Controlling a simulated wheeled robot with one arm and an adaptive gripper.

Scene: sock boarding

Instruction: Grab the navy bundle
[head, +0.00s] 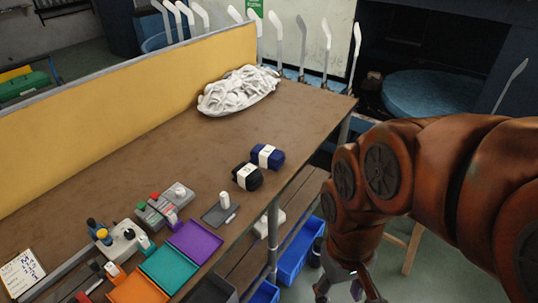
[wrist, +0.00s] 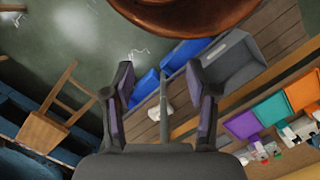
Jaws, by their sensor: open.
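The navy bundle (head: 268,156) lies on the brown table near its right edge in the head view, with a white band around its middle. A black bundle (head: 247,176) with a similar white band lies just in front of it and to its left, very close to it. My gripper (wrist: 160,88) is open and empty in the wrist view, its two dark fingers spread over the floor and lower shelf. In the head view my gripper is at the bottom, right of the table and away from both bundles, partly cut off by the frame. The navy bundle is not visible in the wrist view.
A white crumpled heap (head: 238,91) lies at the back of the table by the yellow panel (head: 110,97). Purple (head: 195,241), teal (head: 168,266) and orange trays line the front. Blue bins (head: 300,252) stand under the table. A wooden chair (wrist: 62,115) stands on the floor.

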